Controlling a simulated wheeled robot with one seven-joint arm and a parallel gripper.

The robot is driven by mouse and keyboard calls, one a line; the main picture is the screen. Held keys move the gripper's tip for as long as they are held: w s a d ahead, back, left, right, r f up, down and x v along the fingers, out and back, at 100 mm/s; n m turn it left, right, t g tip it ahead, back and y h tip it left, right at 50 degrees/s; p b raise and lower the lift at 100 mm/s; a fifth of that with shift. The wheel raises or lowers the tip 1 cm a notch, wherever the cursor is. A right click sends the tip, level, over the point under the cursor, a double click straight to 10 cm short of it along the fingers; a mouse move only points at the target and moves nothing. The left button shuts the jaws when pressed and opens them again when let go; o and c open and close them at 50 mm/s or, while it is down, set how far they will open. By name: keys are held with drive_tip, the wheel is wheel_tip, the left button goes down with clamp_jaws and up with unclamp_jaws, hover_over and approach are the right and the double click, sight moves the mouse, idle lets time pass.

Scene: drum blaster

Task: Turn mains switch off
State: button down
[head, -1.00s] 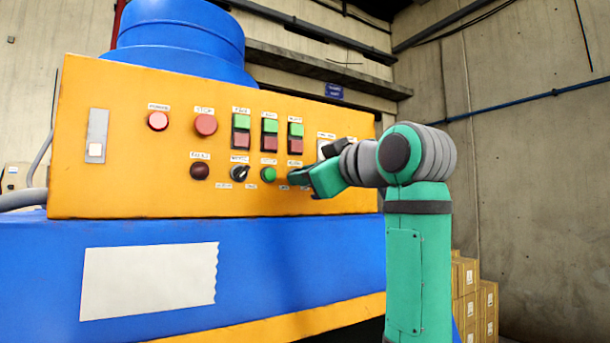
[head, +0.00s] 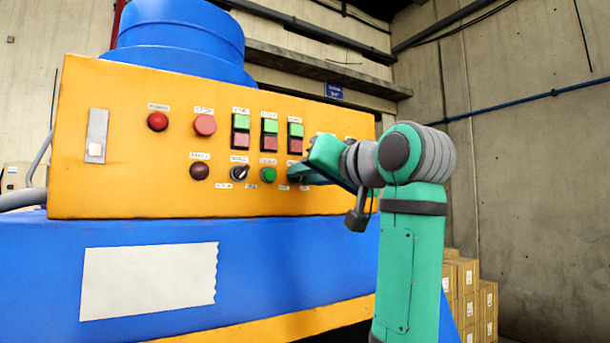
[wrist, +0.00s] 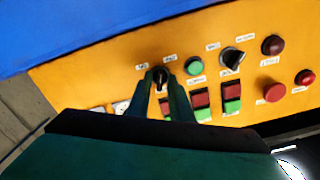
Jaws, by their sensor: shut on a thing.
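A black rotary switch (wrist: 160,73) sits on the yellow panel (head: 100,190), and its label is too small to read. My gripper (wrist: 161,83) is shut on this switch, with one finger on each side of it in the wrist view. In the head view my gripper (head: 302,171) is at the lower right of the panel and hides the switch.
A second black rotary knob (head: 239,173) and a green button (head: 268,174) are left of my gripper. Green-and-red button pairs (head: 270,134) sit above. A red button (head: 205,125) and a dark red lamp (head: 199,171) are farther left.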

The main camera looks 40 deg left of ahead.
drive_tip(key=shift+m, duration=1.4)
drive_tip(key=c, duration=1.9)
unclamp_jaws()
drive_tip(key=shift+w, duration=0.15)
drive_tip(key=v, duration=1)
drive_tip(key=shift+s+d, duration=0.2)
drive_tip(key=shift+d, duration=0.1)
